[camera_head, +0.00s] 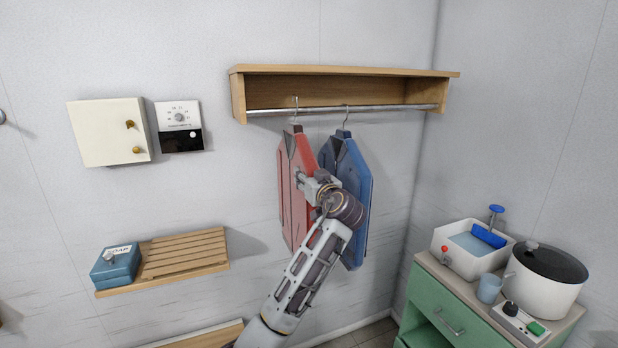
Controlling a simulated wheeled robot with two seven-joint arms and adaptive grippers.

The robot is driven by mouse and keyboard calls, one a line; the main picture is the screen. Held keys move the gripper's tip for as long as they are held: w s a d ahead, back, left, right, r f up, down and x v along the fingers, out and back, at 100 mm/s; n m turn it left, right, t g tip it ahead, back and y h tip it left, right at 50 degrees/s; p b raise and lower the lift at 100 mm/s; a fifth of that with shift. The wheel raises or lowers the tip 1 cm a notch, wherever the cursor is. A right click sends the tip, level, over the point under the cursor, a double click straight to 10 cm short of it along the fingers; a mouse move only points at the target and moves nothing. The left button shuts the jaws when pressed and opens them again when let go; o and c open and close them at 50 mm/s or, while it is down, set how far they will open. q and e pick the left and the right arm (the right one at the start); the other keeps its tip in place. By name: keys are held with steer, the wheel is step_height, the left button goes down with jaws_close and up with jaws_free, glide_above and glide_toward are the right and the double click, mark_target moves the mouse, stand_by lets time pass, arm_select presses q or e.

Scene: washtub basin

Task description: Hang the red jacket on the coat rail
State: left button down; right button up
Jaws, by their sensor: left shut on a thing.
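The red jacket (290,205) is upright on a hanger below the coat rail (385,109), which runs under a wooden shelf. The hanger's hook (295,104) overlaps the rail in the camera_head view; I cannot tell whether it bears on it. My left gripper (304,182) is shut on the red jacket at its right side, and the fingers are partly hidden. The blue jacket (352,170) hangs from the rail just to the right, partly behind my left arm. My right gripper is out of view.
The wooden shelf (340,72) is above the rail. A slatted shelf (185,255) with a blue soap box (116,264) is at the left. A green cabinet (440,315) at the right carries a basin (470,260) and a white pot (545,285). The rail's right part is free.

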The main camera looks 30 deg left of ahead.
arm_select(q)
steer(key=shift+w+a+f+b, duration=0.2)
steer(key=shift+a+f+b, duration=0.1)
steer(key=shift+f+b, duration=0.35)
steer(key=shift+w+a+f+b, duration=0.25)
steer(key=shift+f+b, duration=0.15)
steer(key=shift+f, duration=0.3)
steer(key=c, duration=0.8)
jaws_free()
steer(key=shift+f, duration=0.1)
